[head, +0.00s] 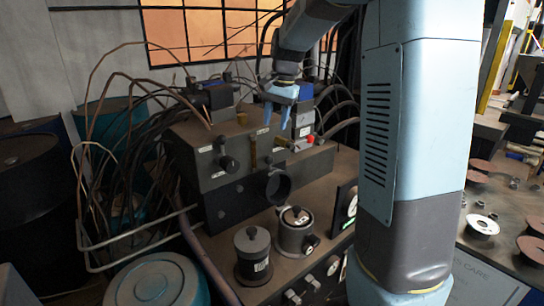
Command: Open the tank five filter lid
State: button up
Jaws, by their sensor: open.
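My gripper (276,118) hangs open and empty, fingers down, in front of the upper part of a dusty grey machine block (205,160). Two small cylinder housings stand on the machine's top in front of the block. The left housing (254,265) has a dark grey lid (252,240) with a small knob and a white label on its side. The right housing (293,238) is lighter grey and has a dark round lid (295,216) with a knob. Both lids look seated. The labels are too small to read, so I cannot tell which is tank five. My gripper is above and behind both, touching neither.
Cables and thin pipes crowd the left and back of the block. A round dark port (278,186) and a gauge (350,205) are near the housings. Blue drums (158,285) stand at left. A bench with several discs (483,225) is at right, beyond my arm.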

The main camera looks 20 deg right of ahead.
jog(key=f, duration=0.4)
jog(key=w+a+f, duration=0.1)
jog(key=f, duration=0.8)
jog(key=shift+w+a, duration=0.15)
jog(key=shift+a, duration=0.15)
jog(key=shift+a+r, duration=0.1)
grip_shut()
